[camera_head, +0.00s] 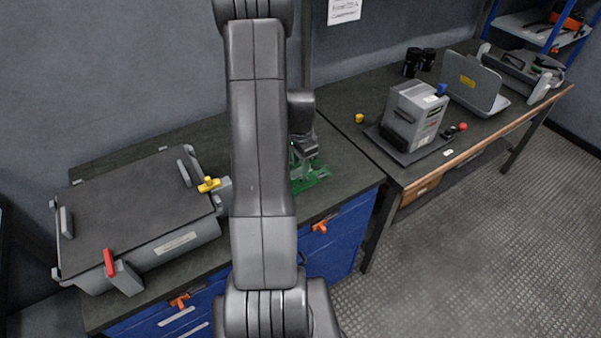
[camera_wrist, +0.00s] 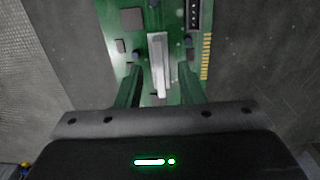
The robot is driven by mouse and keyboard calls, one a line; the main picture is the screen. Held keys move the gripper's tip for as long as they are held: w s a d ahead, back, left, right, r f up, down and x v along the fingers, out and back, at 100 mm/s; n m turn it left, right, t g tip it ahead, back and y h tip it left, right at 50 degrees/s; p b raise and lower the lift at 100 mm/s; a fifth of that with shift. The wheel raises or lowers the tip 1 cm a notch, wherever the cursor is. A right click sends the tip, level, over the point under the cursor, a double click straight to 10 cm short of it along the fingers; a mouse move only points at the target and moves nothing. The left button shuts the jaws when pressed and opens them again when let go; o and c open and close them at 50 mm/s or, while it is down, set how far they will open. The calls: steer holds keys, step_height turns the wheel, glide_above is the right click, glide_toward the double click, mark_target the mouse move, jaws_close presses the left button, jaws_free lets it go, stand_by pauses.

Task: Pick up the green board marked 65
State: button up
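A green circuit board (camera_head: 312,179) lies on the dark top of the blue cabinet, partly hidden behind my arm. In the wrist view the green board (camera_wrist: 178,20) fills the upper middle, with dark chips, a light grey raised part (camera_wrist: 158,55) and gold edge contacts. No number 65 is readable on it. My gripper (camera_wrist: 160,85) is open over the near part of the board. Its two fingers stand apart on either side of the grey part, with gaps showing. In the head view my gripper (camera_head: 303,150) points down at the board; its fingertips are hard to make out.
A large grey case (camera_head: 130,215) with red and yellow latches stands left of the board. Floor at right is free.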

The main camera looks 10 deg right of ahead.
steer(key=shift+f, duration=0.35)
steer(key=shift+c, duration=0.4)
jaws_close()
steer(key=shift+r, duration=0.15)
